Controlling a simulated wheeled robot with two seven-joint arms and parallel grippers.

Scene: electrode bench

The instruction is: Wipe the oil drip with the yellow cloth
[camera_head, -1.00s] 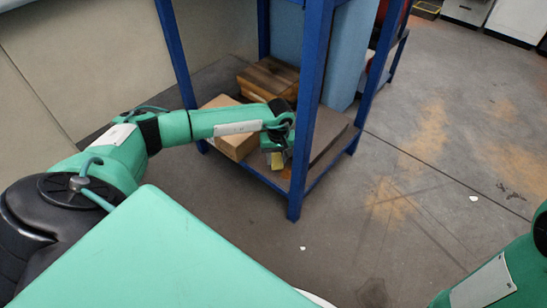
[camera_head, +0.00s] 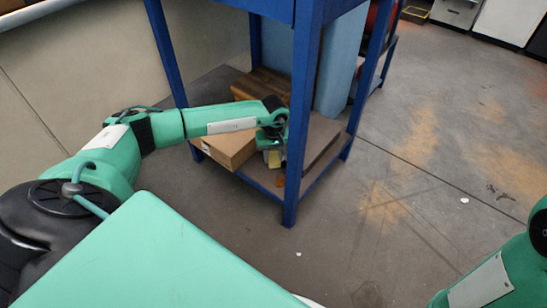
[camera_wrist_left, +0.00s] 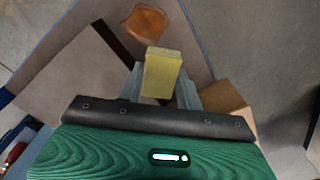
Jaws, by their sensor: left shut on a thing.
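My left gripper (camera_head: 272,154) reaches into the blue-framed shelf unit, over its low board. It is shut on the yellow cloth (camera_head: 273,159), a small block-like piece. In the left wrist view the cloth (camera_wrist_left: 162,70) sits between the fingers (camera_wrist_left: 161,90). The oil drip (camera_head: 280,181) is an orange-brown patch on the low board near its front edge. In the wrist view the drip (camera_wrist_left: 146,22) lies just beyond the cloth, with a small gap between them in the picture. I cannot tell the cloth's height above the board. My right gripper is out of view.
A blue front post (camera_head: 299,120) stands just right of my left gripper. A cardboard box (camera_head: 228,148) is beside the gripper on the low board (camera_head: 322,137), with a brown wooden box (camera_head: 265,82) behind. A blue upper part (camera_head: 270,8) overhangs. The floor at right is open.

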